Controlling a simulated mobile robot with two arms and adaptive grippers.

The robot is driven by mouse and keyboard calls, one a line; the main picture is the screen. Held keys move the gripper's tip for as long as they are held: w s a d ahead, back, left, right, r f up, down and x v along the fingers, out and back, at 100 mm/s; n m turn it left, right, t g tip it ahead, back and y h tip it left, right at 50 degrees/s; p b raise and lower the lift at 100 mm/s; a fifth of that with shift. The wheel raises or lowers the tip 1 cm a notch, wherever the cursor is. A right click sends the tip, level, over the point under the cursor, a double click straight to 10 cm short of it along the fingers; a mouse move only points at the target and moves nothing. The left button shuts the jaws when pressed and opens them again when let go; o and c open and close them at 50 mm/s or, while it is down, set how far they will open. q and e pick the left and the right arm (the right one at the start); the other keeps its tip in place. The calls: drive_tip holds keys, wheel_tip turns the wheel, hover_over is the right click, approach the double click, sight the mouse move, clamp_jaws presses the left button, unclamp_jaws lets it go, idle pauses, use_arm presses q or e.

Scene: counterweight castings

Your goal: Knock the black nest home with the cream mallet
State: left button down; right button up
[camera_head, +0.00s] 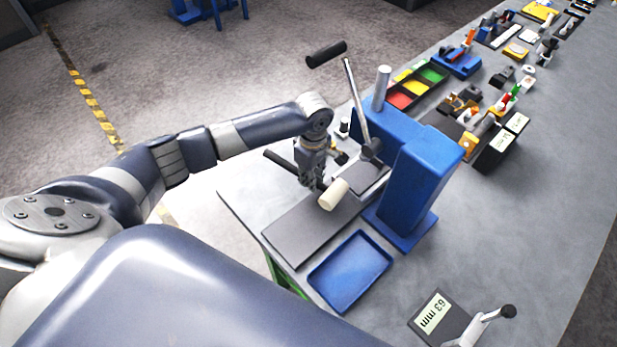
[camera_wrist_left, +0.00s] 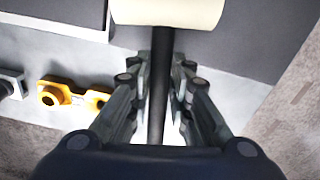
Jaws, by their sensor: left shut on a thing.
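My left gripper (camera_head: 318,183) is shut on the black handle (camera_wrist_left: 158,90) of the cream mallet. The mallet's cream head (camera_head: 333,195) sticks out past the fingers, over the grey plate in front of the blue press; it also shows at the top of the left wrist view (camera_wrist_left: 168,12). The handle's far end shows left of the gripper in the head view. A dark block (camera_head: 372,180) lies at the foot of the press, partly hidden by the mallet and gripper; I cannot tell for sure whether it is the black nest. My right gripper is not in view.
The blue press (camera_head: 415,180) stands right of the mallet, its lever with black grip (camera_head: 326,53) rising behind. An empty blue tray (camera_head: 350,270) lies in front. A yellow part (camera_wrist_left: 70,95) lies left in the wrist view.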

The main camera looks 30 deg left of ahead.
use_arm(q)
drive_tip(key=shift+w+r, duration=0.1)
drive_tip(key=shift+s+a, duration=0.3)
drive_tip(key=shift+s, duration=0.6)
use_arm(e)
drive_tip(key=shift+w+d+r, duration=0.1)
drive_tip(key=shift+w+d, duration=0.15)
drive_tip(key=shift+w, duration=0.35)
use_arm(q)
drive_tip(key=shift+w+d+b, duration=0.1)
drive_tip(key=shift+w+d, duration=0.15)
drive_tip(key=shift+w, duration=0.5)
drive_tip(key=shift+w+d+b, duration=0.1)
drive_tip(key=shift+w+d, duration=0.2)
drive_tip(key=shift+w, duration=0.45)
drive_tip(key=shift+w+d+b, duration=0.1)
drive_tip(key=shift+w+d, duration=0.15)
drive_tip(key=shift+w, duration=0.5)
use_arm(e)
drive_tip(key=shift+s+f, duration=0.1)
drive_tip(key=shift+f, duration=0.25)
use_arm(q)
drive_tip(key=shift+s, duration=0.1)
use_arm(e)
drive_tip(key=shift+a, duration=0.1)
use_arm(q)
drive_tip(key=shift+r, duration=0.1)
